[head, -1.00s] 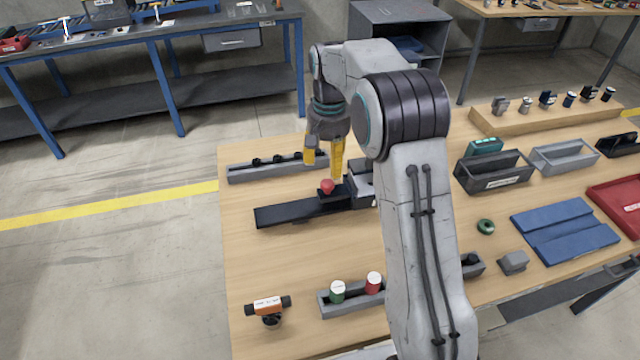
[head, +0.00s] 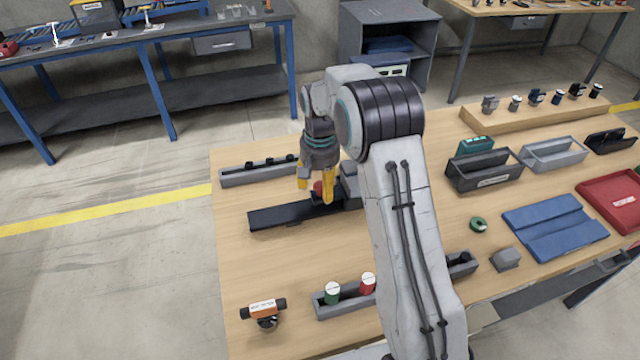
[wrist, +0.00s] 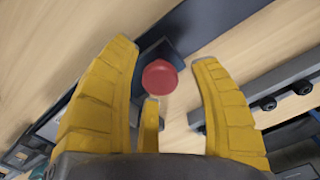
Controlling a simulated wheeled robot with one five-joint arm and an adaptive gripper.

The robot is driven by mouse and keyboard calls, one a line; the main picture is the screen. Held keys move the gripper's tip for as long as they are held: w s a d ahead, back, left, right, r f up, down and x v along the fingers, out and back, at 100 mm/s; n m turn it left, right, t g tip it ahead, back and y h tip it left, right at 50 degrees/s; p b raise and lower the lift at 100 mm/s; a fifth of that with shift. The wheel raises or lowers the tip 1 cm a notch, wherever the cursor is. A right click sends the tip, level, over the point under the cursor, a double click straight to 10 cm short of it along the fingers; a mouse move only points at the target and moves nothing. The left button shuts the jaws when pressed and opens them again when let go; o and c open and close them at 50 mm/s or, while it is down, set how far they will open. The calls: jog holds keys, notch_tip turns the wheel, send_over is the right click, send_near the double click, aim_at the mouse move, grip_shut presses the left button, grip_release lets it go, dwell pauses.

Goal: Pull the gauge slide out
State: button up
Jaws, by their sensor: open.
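The gauge slide is a dark rail (head: 278,216) lying on the wooden table, with a grey block (head: 351,186) at its right end. A red knob (head: 318,187) sits on a dark carriage on the rail, close to the block. My gripper (head: 316,190) is over the knob, its yellow fingers spread and partly hiding it. In the wrist view the red knob (wrist: 160,77) shows just beyond and between the open fingertips (wrist: 163,55), with visible gaps on both sides. Nothing is held.
A grey rack with black knobs (head: 258,172) lies behind the rail. A grey tray with a green and a red cylinder (head: 340,300) and an orange-black part (head: 264,310) stand in front. The table left of the rail's front is bare.

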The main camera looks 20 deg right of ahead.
jog(key=shift+o, duration=0.3)
grip_shut()
dwell(0.3)
